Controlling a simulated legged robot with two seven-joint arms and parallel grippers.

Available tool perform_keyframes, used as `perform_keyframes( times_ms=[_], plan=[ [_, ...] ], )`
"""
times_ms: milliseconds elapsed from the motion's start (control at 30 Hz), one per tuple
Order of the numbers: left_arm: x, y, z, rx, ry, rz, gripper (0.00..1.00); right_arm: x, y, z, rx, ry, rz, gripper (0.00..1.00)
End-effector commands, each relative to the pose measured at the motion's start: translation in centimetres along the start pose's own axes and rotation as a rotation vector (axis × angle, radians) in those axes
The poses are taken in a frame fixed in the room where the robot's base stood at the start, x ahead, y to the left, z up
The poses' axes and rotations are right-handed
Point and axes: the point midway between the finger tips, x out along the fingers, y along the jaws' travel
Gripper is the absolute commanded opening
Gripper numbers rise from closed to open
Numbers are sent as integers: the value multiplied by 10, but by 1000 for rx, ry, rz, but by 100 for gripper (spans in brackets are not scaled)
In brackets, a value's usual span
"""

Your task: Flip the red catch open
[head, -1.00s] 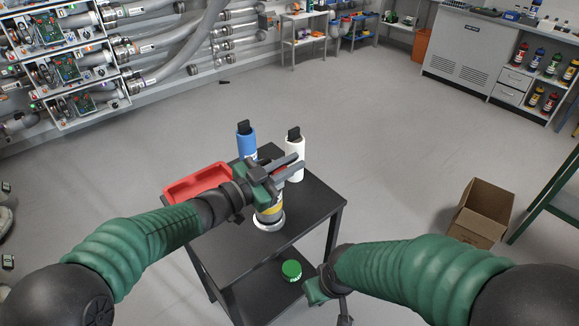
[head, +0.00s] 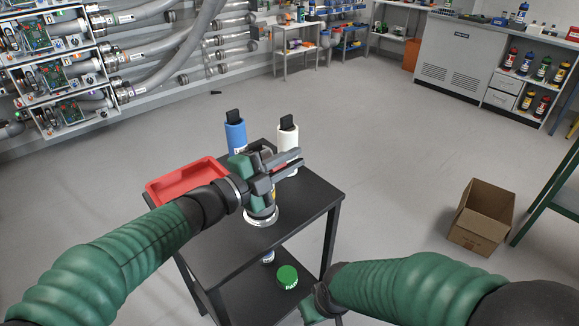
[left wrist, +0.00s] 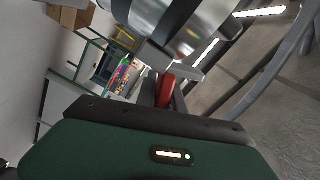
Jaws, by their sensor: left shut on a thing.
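A metal canister with a yellow band (head: 262,212) stands on the black cart, partly hidden under my left gripper (head: 286,164). The left fingers lie level across its top and point right. In the left wrist view the silver canister body (left wrist: 175,25) fills the top. A red catch (left wrist: 166,92) shows there between the grey finger parts, and the left gripper appears shut on it. How far the catch is turned is hard to tell. My right gripper (head: 318,308) is low at the bottom edge, partly cut off, and its opening is unclear.
The black cart (head: 312,205) also carries a red tray (head: 160,197), a blue bottle (head: 235,138) and a white bottle (head: 287,142) close behind the gripper. A green-lidded container (head: 287,277) is on the lower shelf. A cardboard box (head: 482,216) stands right on open floor.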

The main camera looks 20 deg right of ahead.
Motion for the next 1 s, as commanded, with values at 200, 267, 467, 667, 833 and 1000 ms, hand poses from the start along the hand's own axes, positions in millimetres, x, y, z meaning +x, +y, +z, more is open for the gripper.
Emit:
perform_keyframes(
  times_ms=[200,267,467,667,833,1000],
  plan=[
    [0,8,2,93,-1,4,0,14,0,3,0,0,0,36],
    [0,8,2,109,-2,4,0,16,0,4,0,0,0,36],
    [0,8,2,135,-2,5,0,18,0,4,0,0,0,36],
    [0,8,3,139,-3,5,0,18,0,4,0,0,0,36],
    [0,8,3,138,-3,5,0,18,0,4,0,0,0,36],
    [0,7,2,138,-2,4,35,18,0,4,0,0,0,36]
  ],
)
